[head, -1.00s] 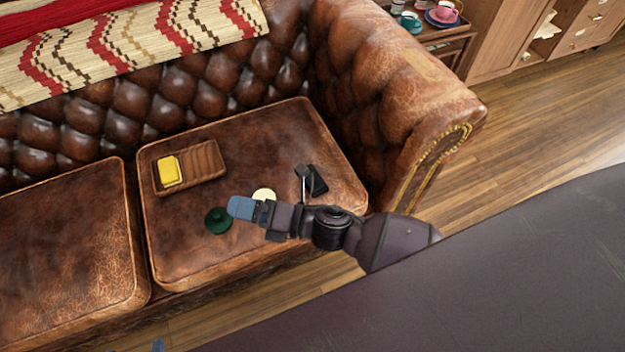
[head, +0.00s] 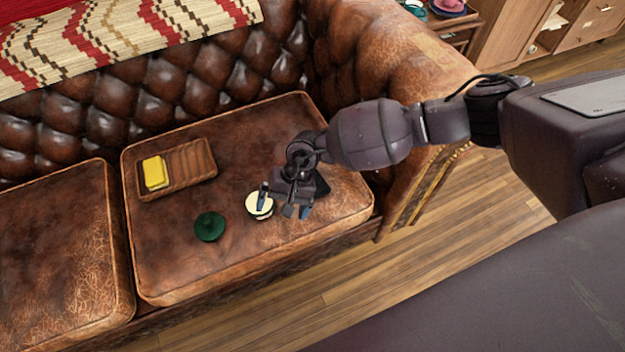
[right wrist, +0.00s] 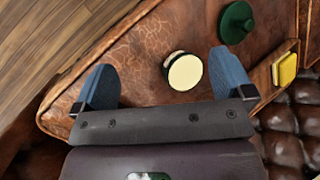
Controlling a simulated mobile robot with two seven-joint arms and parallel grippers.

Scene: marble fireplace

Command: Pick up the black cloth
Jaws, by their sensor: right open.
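A black piece (head: 321,187), probably the cloth, shows at the right part of the sofa seat cushion in the head view. My right gripper covers most of it, and I cannot make out its shape. My right gripper (head: 284,204) is above the cushion, just left of the black piece and close to a round cream-topped item (head: 253,207). In the right wrist view, the right gripper (right wrist: 164,78) has its blue fingers wide apart with nothing held. The round cream-topped item (right wrist: 185,72) shows between them, and no black cloth is visible there. My left gripper is not in view.
A dark green round lidded item (head: 209,227) sits left of the cream one. A wooden tray (head: 203,163) with a yellow block (head: 154,173) lies further back. The tufted sofa back and the right armrest (head: 400,60) rise around the cushion.

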